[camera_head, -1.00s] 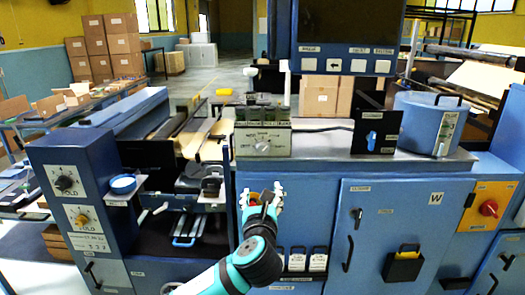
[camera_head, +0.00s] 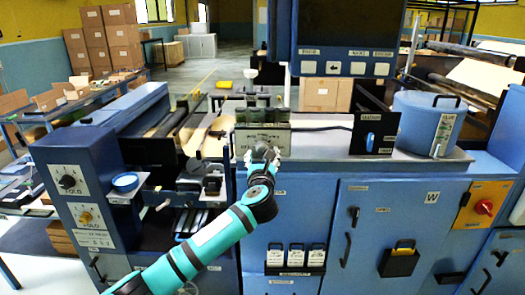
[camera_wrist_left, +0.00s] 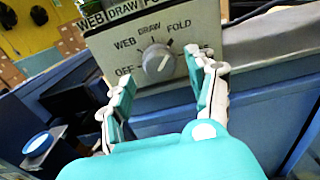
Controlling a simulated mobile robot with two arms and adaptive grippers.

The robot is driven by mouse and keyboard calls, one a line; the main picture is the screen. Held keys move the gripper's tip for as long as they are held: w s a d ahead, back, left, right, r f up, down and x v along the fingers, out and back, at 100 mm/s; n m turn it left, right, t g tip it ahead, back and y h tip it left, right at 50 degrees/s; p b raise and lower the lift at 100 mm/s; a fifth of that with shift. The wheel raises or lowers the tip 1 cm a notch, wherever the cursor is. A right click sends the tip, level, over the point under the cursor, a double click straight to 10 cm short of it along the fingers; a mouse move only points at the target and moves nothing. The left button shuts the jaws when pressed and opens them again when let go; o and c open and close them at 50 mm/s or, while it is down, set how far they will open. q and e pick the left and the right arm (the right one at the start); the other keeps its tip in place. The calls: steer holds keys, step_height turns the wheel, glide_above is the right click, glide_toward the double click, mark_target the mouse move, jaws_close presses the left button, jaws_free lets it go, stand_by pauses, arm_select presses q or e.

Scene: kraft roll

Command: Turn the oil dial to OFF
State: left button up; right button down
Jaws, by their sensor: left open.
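The dial (camera_wrist_left: 158,61) is a round grey knob on a pale panel in the left wrist view. The panel has the words OFF, WEB, DRAW and FOLD around the knob. The knob's white mark points to the upper right, toward FOLD. My left gripper (camera_wrist_left: 168,88) is open, with one finger on each side below the knob, and appears apart from it. In the head view the left gripper (camera_head: 262,158) is in front of the panel box (camera_head: 281,138) and hides the knob. My right gripper is not in view.
The box stands on a grey counter (camera_head: 330,154) over blue cabinets. A black plate with a blue switch (camera_head: 370,140) and a blue pot (camera_head: 424,124) stand to the right. Two other dials (camera_head: 68,181) are on a blue post at left, with a blue dish (camera_head: 125,182) beside it.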

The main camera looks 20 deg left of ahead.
arm_select(q)
steer(key=shift+x, duration=1.05)
steer(key=shift+c, duration=0.4)
steer(key=shift+c, duration=1)
steer(key=c, duration=0.9)
steer(key=shift+o, duration=0.2)
